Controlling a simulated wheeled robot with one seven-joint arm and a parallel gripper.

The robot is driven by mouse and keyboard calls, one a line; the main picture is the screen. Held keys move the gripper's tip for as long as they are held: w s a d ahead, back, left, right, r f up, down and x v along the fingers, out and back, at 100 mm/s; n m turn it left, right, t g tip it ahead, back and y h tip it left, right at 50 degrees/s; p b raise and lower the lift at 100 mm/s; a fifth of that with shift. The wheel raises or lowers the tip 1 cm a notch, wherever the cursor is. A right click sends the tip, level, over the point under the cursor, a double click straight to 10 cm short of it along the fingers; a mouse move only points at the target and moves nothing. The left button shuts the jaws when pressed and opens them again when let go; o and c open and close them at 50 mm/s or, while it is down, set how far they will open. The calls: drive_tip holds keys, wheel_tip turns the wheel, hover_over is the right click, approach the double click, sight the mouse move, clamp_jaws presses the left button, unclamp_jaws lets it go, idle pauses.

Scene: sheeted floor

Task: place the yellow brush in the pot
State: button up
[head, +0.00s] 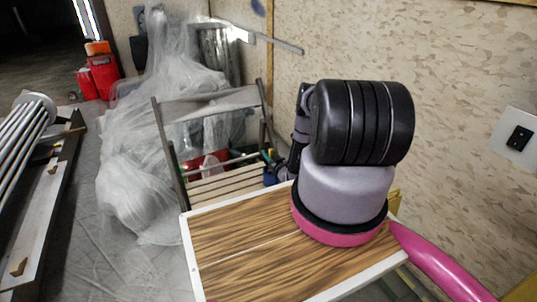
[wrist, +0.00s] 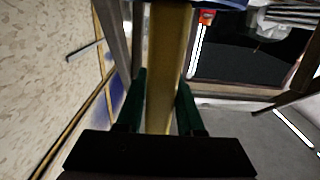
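In the wrist view the two dark green fingers of my gripper (wrist: 163,84) stand either side of a long dull-yellow bar, which I take to be the yellow brush (wrist: 166,45). The fingers lie along its sides, and it runs from the palm out past the top edge of the picture. Its far end is out of view. In the head view my own arm hides the gripper; a small yellow piece shows behind the arm at the table's right edge, and I cannot tell if it is the brush. I cannot make out a pot in either view.
A wood-topped table with a white rim (head: 188,258) stands below my arm. Behind it are a slatted chair (head: 222,184) and a heap of clear plastic sheeting (head: 140,190). Red containers (head: 103,76) stand at the back left. A patterned wall (head: 455,60) closes the right side.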

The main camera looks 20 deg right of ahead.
drive_tip(key=o, duration=0.3)
idle(0.4)
drive_tip(key=s, duration=1)
drive_tip(key=shift+d, duration=0.15)
